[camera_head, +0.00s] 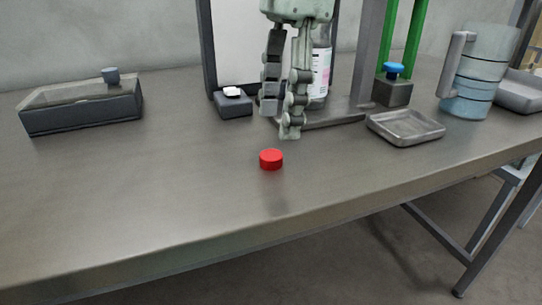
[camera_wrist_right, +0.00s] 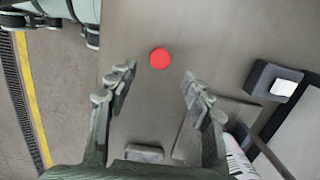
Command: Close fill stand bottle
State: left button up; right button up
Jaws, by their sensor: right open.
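A red cap (camera_head: 271,160) lies on the table near the middle of the head view. In the right wrist view the red cap (camera_wrist_right: 160,58) shows ahead of the open fingers, between their lines. My right gripper (camera_head: 281,122) is open and empty above the table, behind the cap in the head view and apart from it; its fingers also show in the right wrist view (camera_wrist_right: 158,82). A bottle with a white and pink label (camera_head: 321,72) stands behind the gripper, its upper part partly hidden by it. My left gripper is not in the head view.
A dark box with a clear lid (camera_head: 82,113) sits at the left. A small box with a white button (camera_head: 233,103) stands beside the gripper. A metal tray (camera_head: 405,128), a blue-topped block (camera_head: 393,88) and a jug (camera_head: 474,75) are at the right. The table front is clear.

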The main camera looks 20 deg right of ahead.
aim_at(272, 154)
jog(key=shift+f, duration=0.35)
jog(key=f, duration=0.3)
jog(key=shift+a+f, duration=0.35)
jog(key=shift+f, duration=0.4)
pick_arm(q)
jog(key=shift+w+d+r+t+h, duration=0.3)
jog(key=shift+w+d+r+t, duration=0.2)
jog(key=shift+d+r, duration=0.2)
pick_arm(e)
jog(key=c, duration=0.9)
